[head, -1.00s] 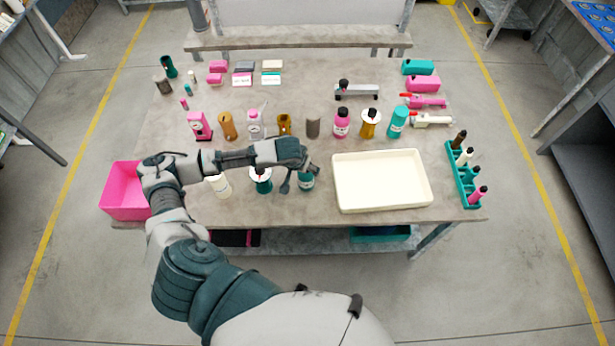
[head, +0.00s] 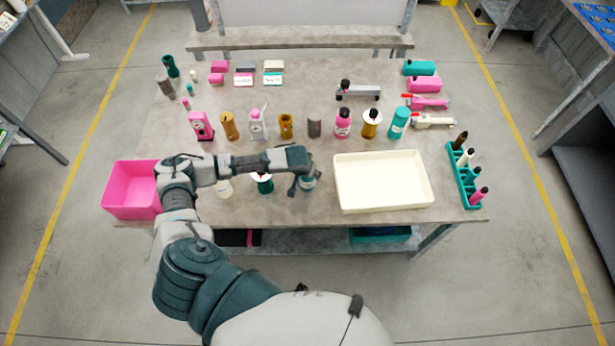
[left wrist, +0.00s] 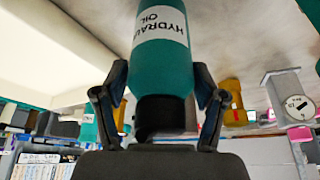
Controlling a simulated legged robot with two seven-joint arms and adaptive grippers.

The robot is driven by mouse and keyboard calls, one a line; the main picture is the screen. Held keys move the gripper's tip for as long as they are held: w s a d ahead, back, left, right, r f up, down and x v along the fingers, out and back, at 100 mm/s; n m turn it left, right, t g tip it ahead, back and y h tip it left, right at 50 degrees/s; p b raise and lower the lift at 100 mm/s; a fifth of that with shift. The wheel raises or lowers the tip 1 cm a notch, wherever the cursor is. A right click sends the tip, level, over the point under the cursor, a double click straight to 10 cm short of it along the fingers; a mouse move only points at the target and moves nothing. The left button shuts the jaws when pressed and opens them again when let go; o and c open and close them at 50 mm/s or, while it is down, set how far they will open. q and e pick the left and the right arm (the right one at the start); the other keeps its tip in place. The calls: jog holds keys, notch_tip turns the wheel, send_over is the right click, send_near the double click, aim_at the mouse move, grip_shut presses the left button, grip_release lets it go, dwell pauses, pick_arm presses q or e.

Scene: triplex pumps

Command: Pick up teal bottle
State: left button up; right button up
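The teal bottle (head: 309,182) stands at the front middle of the table, just left of the cream tray, partly hidden by my left gripper (head: 303,184). In the left wrist view, the teal bottle (left wrist: 160,72) has a white "HYDRAULIC OIL" label and a black cap, and appears upside down. Its cap points towards the palm of my left gripper (left wrist: 161,80). The two fingers lie against opposite sides of the bottle near its shoulder. The gripper looks shut on it. The bottle's base is out of the wrist view. My right gripper is not in view.
The cream tray (head: 382,182) stands close to the right of the bottle. Another teal container (head: 264,184) is close to the left. A row of bottles and a teal bottle (head: 398,123) stand behind. A pink bin (head: 131,192) is at the left edge.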

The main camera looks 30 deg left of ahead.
pick_arm(q)
jog(key=c, duration=0.8)
jog(key=shift+r, duration=0.15)
